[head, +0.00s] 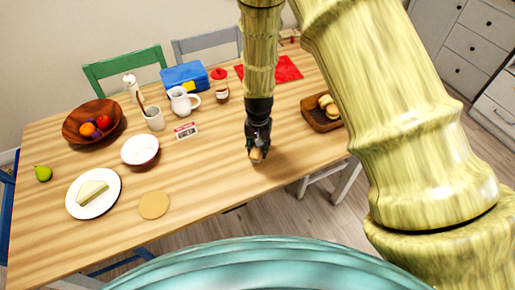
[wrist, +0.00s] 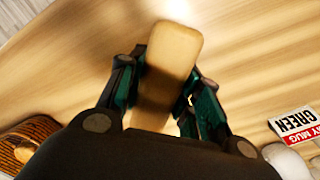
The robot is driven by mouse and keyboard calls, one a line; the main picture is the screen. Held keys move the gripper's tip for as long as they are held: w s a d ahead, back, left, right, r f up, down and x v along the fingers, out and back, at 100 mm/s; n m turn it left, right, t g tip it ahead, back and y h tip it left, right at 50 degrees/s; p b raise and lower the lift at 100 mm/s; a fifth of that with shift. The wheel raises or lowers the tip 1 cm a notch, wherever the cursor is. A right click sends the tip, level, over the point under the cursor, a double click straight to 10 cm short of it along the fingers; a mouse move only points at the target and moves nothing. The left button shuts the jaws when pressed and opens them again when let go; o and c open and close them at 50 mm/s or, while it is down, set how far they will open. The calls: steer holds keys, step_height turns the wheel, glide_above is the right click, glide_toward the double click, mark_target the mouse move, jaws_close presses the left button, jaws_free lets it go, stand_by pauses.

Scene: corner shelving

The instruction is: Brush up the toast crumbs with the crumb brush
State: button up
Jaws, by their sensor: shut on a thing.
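My gripper (head: 257,148) is over the front part of the wooden table, right of the middle. It is shut on a tan block with rounded corners, seemingly the crumb brush (head: 256,156). In the wrist view the brush (wrist: 171,52) sits between the two dark green fingers of my gripper (wrist: 157,88) and sticks out past their tips. Its bristles do not show, and I cannot tell whether it touches the tabletop. I cannot make out toast crumbs in either view.
A white plate with a sandwich wedge (head: 92,190), a tan disc (head: 153,205) and a bowl (head: 140,150) stand left. A printed card (head: 186,131), white pitcher (head: 182,101) and red-lidded jar (head: 220,86) stand behind. A wooden tray (head: 314,118) holds buns at right. Tabletop around my gripper looks bare.

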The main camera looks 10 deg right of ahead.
steer(key=shift+r+p, duration=0.95)
steer(key=shift+r, duration=0.7)
